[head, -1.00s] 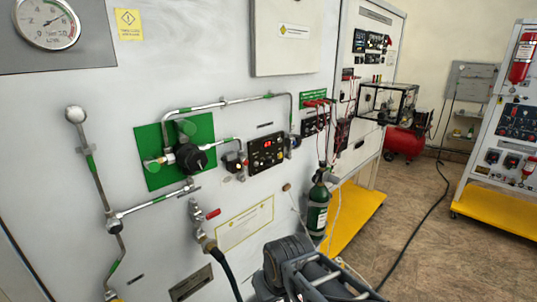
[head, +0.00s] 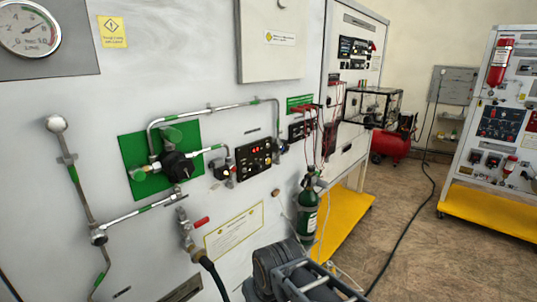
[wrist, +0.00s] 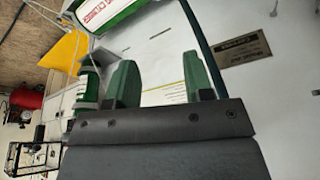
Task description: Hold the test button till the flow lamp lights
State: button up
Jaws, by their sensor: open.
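My gripper (wrist: 160,80) shows in the wrist view as two green fingers, apart, with nothing between them. The placard on the white panel shows behind the gap. In the head view a black control box (head: 255,160) with small red lights is on the panel, right of the black round regulator (head: 178,166) on its green plate. Which light is the flow lamp, and whether it is lit, I cannot tell. I cannot pick out the test button for sure. A small brown round knob (head: 276,193) sits below the box. My fingertips are not clearly visible in the head view.
Pipes (head: 140,212) and a red-handled valve (head: 195,226) with a black hose stand out from the panel. A green cylinder (head: 307,212) stands right of the placard (head: 234,231). A yellow base (head: 345,215) juts onto the floor. Open floor lies at right.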

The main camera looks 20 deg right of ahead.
grip_shut()
dwell(1.5)
